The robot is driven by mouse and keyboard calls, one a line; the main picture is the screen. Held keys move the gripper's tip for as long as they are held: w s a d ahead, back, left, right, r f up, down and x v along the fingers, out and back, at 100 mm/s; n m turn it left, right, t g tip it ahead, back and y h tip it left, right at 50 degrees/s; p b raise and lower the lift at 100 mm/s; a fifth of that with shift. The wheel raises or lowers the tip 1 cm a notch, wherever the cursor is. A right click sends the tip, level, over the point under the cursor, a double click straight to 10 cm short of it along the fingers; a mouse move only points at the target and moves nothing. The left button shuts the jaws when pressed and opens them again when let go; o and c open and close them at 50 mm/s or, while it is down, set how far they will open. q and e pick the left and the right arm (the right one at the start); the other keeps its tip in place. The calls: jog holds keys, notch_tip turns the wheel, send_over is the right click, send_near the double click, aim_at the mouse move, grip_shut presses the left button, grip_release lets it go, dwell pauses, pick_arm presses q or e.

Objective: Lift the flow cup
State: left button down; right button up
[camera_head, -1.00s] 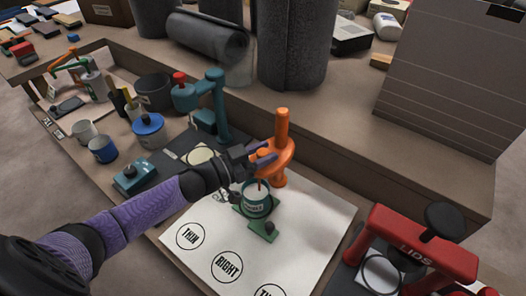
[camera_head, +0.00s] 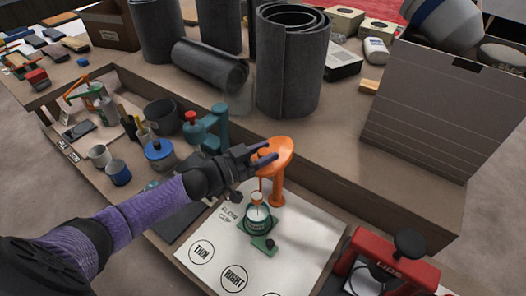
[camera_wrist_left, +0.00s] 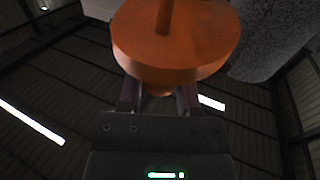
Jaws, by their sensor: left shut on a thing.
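In the left wrist view the flow cup (camera_wrist_left: 175,45) fills the upper middle, just beyond the finger ends (camera_wrist_left: 160,98). My right gripper is out of view.
The white mat (camera_head: 245,250) bears printed circles and the words FLOW CUP. A red lids press (camera_head: 395,262) stands at front right. A teal device (camera_head: 215,125), a blue-lidded pot (camera_head: 159,153) and mugs stand left. The raised shelf with dark rolls (camera_head: 290,75) lies behind.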

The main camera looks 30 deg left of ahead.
pick_arm(q)
jog(key=shift+c, duration=2.1)
grip_release()
jog(key=shift+r, duration=0.35)
jog(key=shift+o, duration=0.6)
jog(key=shift+f, duration=0.1)
jog(key=p+v, duration=0.2)
jog(key=v, duration=0.8)
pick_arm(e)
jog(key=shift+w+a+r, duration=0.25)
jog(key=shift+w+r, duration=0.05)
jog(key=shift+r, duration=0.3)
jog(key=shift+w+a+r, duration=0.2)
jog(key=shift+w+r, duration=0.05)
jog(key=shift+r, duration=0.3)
pick_arm(q)
jog(key=shift+w+f, duration=0.1)
jog(key=shift+f, duration=0.05)
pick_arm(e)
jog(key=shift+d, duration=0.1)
